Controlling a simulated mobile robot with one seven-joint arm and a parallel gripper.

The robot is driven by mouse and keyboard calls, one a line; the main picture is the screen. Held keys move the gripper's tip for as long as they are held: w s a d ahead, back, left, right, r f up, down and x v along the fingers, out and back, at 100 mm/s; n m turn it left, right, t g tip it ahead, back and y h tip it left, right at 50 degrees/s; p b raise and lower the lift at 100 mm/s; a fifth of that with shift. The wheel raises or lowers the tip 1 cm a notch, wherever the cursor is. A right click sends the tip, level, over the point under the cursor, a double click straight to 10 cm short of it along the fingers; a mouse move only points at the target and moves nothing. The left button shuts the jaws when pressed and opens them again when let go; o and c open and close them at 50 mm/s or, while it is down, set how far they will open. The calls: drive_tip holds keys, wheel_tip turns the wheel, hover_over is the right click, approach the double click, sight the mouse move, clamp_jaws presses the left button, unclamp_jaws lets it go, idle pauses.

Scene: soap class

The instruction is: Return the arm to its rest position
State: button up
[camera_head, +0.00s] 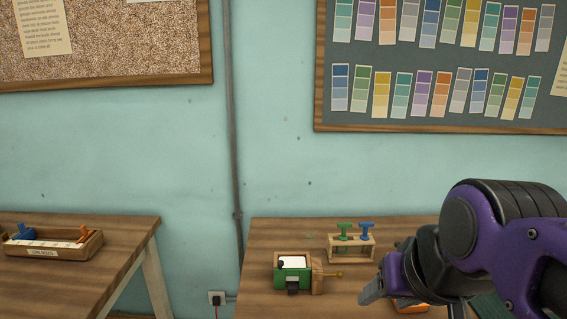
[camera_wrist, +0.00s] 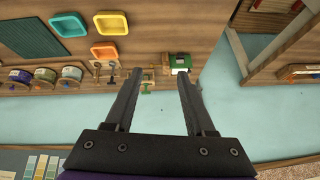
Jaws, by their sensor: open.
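My arm, purple and black, reaches in from the right of the head view. My gripper (camera_head: 372,288) hangs over the right-hand table (camera_head: 262,238). In the wrist view the two dark fingers of my gripper (camera_wrist: 160,74) stand apart with nothing between them. The wooden rack (camera_head: 350,249) with a green and a blue stamp-like tool stands behind and left of the gripper. The green box-like device (camera_head: 292,271) with a brass rod sits left of the gripper. My arm hides part of the table's right side.
The wrist view shows a teal tray (camera_wrist: 68,25), a yellow tray (camera_wrist: 112,23), an orange tray (camera_wrist: 104,51), spools (camera_wrist: 45,76) and a ribbed dark mat (camera_wrist: 24,38). A second table (camera_head: 125,240) with a wooden box (camera_head: 55,246) stands left, across a gap. Boards hang on the wall behind.

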drive_tip(key=shift+s+a+f+n+g+h, duration=0.15)
drive_tip(key=shift+s+a+f+n+g, duration=0.15)
drive_tip(key=shift+f, duration=0.25)
drive_tip(key=shift+s+a+f+n+g+h, duration=0.2)
drive_tip(key=shift+s+f+n, duration=0.15)
drive_tip(key=shift+f, duration=0.2)
